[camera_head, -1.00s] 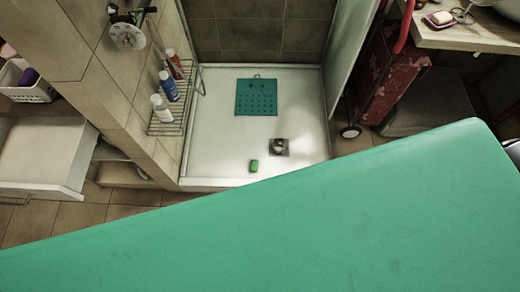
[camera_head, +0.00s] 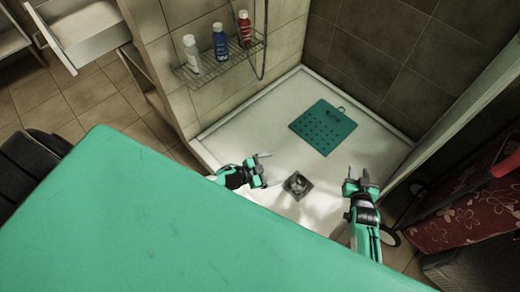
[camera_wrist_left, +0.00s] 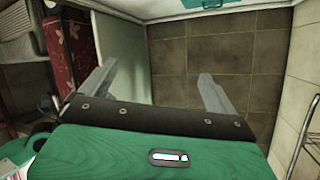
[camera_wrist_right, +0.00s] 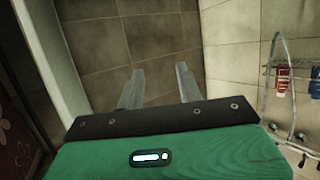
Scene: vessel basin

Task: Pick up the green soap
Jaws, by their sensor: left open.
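The green soap is not visible in any current view; it may be hidden behind my left arm or my green body. My left gripper (camera_head: 267,170) is over the front of the white shower tray (camera_head: 234,135), left of the drain, with its fingers apart and empty. In the left wrist view its open fingers (camera_wrist_left: 158,88) face the tiled wall. My right gripper (camera_head: 359,174) is over the right side of the tray. In the right wrist view its fingers (camera_wrist_right: 160,88) are apart with nothing between them.
A green perforated mat (camera_head: 323,127) lies at the back of the tray. A square drain (camera_head: 297,185) is between the grippers. A wire rack (camera_head: 215,65) with several bottles hangs on the left wall. A red floral item (camera_head: 462,205) stands at the right. My green body covers the foreground.

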